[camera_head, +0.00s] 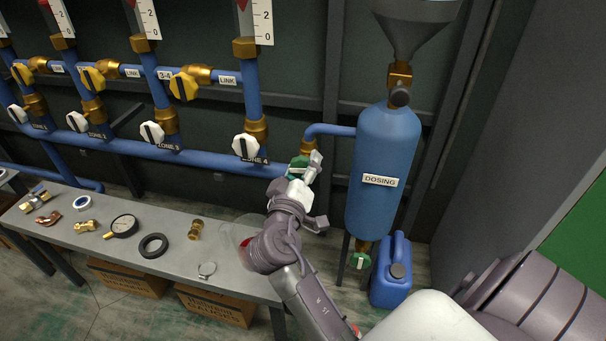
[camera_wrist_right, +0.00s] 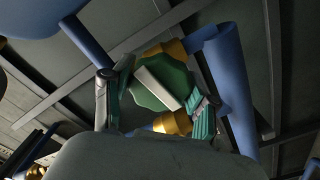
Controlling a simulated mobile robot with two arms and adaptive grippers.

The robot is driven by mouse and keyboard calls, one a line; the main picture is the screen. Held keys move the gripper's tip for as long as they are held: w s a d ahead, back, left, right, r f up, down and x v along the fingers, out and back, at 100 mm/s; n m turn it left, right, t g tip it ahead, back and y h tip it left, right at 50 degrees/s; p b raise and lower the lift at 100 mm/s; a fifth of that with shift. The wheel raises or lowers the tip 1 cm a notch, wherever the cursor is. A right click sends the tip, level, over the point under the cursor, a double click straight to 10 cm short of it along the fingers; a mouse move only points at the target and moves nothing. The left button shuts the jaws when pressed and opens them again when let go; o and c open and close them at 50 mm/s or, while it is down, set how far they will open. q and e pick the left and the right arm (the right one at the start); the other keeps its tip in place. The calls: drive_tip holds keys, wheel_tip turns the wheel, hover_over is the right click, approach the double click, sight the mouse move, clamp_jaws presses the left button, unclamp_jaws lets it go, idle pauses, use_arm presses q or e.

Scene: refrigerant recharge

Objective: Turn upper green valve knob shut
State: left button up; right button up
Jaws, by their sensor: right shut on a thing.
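The upper green valve knob (camera_wrist_right: 165,85) has a pale bar across its face and sits on a brass fitting on the blue pipe. In the head view the green knob (camera_head: 297,164) is mostly hidden by my right gripper (camera_head: 305,172). In the right wrist view my right gripper (camera_wrist_right: 157,100) has one finger on each side of the knob and is shut on it. A second green knob (camera_head: 359,261) is below the blue dosing tank (camera_head: 384,170). My left gripper is not in view.
A grey bench (camera_head: 150,215) at the left holds a gauge (camera_head: 122,226), a black ring (camera_head: 153,245) and brass fittings. White-knobbed valves (camera_head: 246,147) line the blue pipes. Cardboard boxes (camera_head: 215,305) are below the bench.

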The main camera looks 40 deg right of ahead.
drive_tip(key=shift+f+m+b, duration=0.15)
drive_tip(key=shift+m+b, duration=0.55)
drive_tip(key=shift+m, duration=0.2)
drive_tip(key=o, duration=1.2)
